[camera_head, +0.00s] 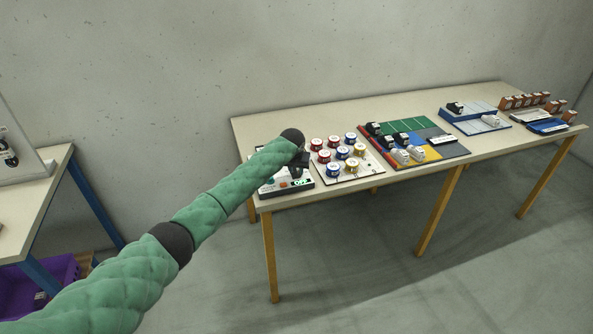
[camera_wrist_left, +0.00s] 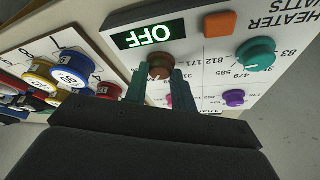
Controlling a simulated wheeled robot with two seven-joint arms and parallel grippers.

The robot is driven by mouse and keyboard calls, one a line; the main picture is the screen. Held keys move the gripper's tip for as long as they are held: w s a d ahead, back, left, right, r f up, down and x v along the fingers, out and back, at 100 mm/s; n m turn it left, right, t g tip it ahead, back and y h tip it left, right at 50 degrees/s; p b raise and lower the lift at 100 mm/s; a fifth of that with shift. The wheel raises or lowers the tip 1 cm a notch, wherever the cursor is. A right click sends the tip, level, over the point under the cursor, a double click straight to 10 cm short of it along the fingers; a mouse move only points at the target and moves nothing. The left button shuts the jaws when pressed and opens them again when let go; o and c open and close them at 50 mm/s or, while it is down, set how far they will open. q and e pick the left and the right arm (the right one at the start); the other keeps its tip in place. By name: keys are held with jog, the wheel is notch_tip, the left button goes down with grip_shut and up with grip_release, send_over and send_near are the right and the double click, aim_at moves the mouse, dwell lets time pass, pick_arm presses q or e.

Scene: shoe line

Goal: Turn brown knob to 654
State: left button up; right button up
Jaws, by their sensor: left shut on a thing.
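The brown knob (camera_wrist_left: 161,66) sits on a white heater panel (camera_wrist_left: 213,75), beside a lit green OFF display (camera_wrist_left: 148,34). The panel also shows at the left end of the long table in the head view (camera_head: 270,187), partly hidden by my arm. My left gripper (camera_wrist_left: 161,78) is shut on the brown knob, with one finger on each side of it. In the head view the gripper (camera_head: 299,172) is over the panel and the knob is hidden. A teal knob (camera_wrist_left: 256,54) and a purple knob (camera_wrist_left: 233,98) stand on the same panel. My right gripper is not in view.
A board with several red, blue and yellow round pieces (camera_head: 342,150) lies right beside the panel. A coloured board with shoes (camera_head: 445,151) and further trays are farther right. A second table (camera_head: 38,200) stands at the left.

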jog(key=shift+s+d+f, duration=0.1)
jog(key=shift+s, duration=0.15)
pick_arm(q)
jog(key=o, duration=1)
jog(key=shift+r, duration=0.1)
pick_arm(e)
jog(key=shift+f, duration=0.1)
pick_arm(q)
jog(key=shift+s+r, duration=0.2)
jog(key=shift+r, duration=0.05)
jog(key=shift+b+v, duration=1.35)
jog(key=shift+v, duration=2.15)
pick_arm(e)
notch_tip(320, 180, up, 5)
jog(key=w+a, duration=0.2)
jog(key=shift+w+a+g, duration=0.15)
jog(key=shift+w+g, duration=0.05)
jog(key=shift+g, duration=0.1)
